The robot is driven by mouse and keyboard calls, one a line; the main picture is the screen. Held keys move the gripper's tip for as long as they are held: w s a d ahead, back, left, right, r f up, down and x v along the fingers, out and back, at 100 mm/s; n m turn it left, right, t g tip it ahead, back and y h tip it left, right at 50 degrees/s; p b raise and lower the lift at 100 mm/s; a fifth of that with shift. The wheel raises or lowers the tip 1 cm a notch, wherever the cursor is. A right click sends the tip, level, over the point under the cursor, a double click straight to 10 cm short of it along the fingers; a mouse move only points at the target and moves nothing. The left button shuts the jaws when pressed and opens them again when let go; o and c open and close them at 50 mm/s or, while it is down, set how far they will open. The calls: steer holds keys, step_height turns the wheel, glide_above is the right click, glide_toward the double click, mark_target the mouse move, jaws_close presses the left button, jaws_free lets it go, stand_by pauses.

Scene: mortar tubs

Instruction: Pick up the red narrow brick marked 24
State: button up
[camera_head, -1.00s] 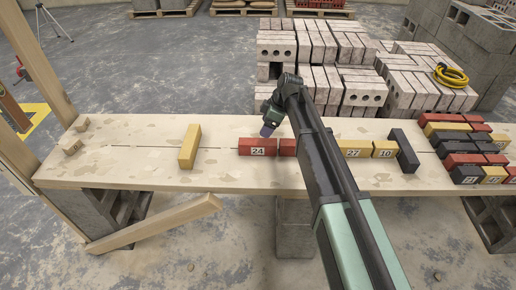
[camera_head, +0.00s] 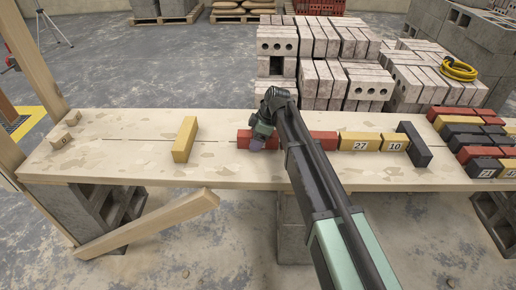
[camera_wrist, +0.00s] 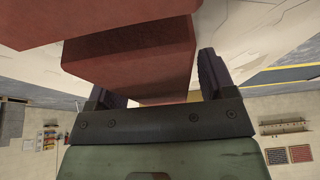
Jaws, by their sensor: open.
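The red narrow brick (camera_head: 243,138) lies on the plank table (camera_head: 100,160), left of centre. My gripper (camera_head: 256,146) hides its middle, and its number 24 cannot be read now. In the wrist view a red brick (camera_wrist: 130,60) shows between the two fingers of my gripper (camera_wrist: 158,88), with a finger on each side. The jaws are open and no grip on the brick shows. I cannot tell how far the fingertips reach down beside it.
A second red brick shows beside it in the wrist view (camera_wrist: 38,22). Right along the row are another red brick (camera_head: 323,140), yellow bricks 27 (camera_head: 358,141) and 10 (camera_head: 394,142), and a dark brick (camera_head: 414,145). A yellow brick (camera_head: 185,140) stands left with free plank between.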

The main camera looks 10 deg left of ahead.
steer(key=c, duration=1.4)
steer(key=shift+r+p, duration=0.15)
steer(key=shift+p, duration=0.25)
